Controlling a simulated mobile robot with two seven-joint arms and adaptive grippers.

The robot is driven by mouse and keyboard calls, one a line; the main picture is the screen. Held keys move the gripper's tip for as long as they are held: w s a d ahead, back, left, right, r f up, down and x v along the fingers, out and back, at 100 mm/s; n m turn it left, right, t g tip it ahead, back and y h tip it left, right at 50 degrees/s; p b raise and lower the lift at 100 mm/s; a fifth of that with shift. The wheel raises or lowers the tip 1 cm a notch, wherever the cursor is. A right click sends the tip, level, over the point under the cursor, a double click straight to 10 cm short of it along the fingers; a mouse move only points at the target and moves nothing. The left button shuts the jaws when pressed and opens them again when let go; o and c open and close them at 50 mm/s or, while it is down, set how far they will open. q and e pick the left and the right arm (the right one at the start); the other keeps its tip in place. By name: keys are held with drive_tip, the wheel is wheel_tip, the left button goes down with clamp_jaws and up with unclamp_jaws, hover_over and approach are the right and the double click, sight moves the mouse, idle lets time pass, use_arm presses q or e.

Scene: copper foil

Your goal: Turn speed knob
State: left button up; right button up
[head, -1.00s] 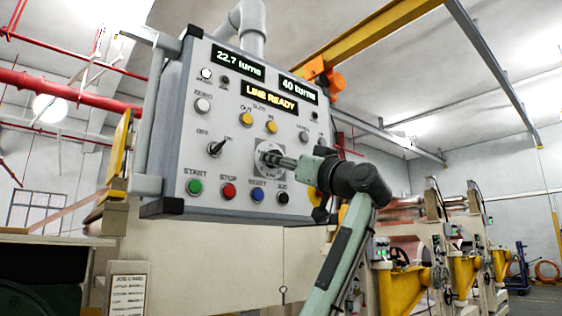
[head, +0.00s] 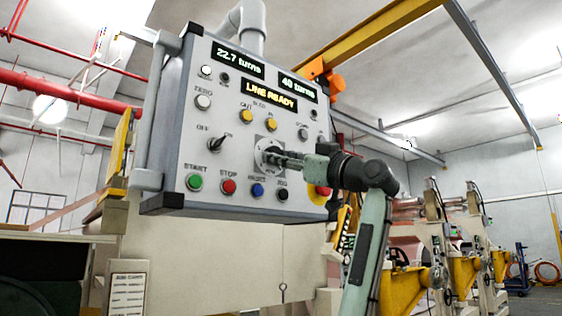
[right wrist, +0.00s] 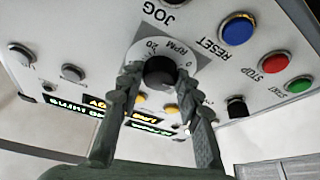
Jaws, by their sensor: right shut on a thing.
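The grey control panel (head: 215,130) hangs in front of me, with displays reading "22.7 turns", "40 turns" and "LINE READY". The black speed knob sits on a pale round dial plate (head: 266,147) at the panel's centre right. In the right wrist view the knob (right wrist: 160,72) shows between the fingertips, over the dial plate marked "RPM", "0" and "20". My right gripper (head: 275,158) points at the panel from the right and is shut on the knob. In the head view the fingers largely hide the knob. My left gripper is not in view.
A green start button (head: 194,182), red stop button (head: 228,186), blue reset button (head: 257,190) and black jog button (head: 283,193) line up below the knob. A red emergency button (head: 322,190) is near the lower right edge.

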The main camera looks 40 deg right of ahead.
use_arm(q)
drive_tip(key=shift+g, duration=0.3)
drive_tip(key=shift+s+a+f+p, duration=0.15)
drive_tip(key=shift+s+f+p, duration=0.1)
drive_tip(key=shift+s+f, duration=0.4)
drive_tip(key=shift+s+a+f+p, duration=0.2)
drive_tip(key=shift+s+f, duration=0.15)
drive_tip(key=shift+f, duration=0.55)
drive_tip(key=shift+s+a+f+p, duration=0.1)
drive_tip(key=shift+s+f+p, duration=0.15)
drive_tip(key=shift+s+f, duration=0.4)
use_arm(e)
drive_tip(key=shift+d+r+n+g+y, duration=0.1)
drive_tip(key=shift+n+g+y, duration=0.4)
drive_tip(key=shift+n, duration=1.15)
drive_tip(key=shift+d+r+n+g+y, duration=0.1)
drive_tip(key=shift+n+g+y, duration=0.45)
drive_tip(key=shift+n, duration=1.05)
drive_tip(key=shift+d+n+g+y, duration=0.1)
drive_tip(key=shift+n+g+y, duration=0.4)
drive_tip(key=shift+n, duration=1.15)
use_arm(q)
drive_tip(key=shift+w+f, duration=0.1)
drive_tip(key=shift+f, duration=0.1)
use_arm(e)
drive_tip(key=o, duration=1.2)
drive_tip(key=shift+c, duration=0.2)
drive_tip(key=v, duration=1.2)
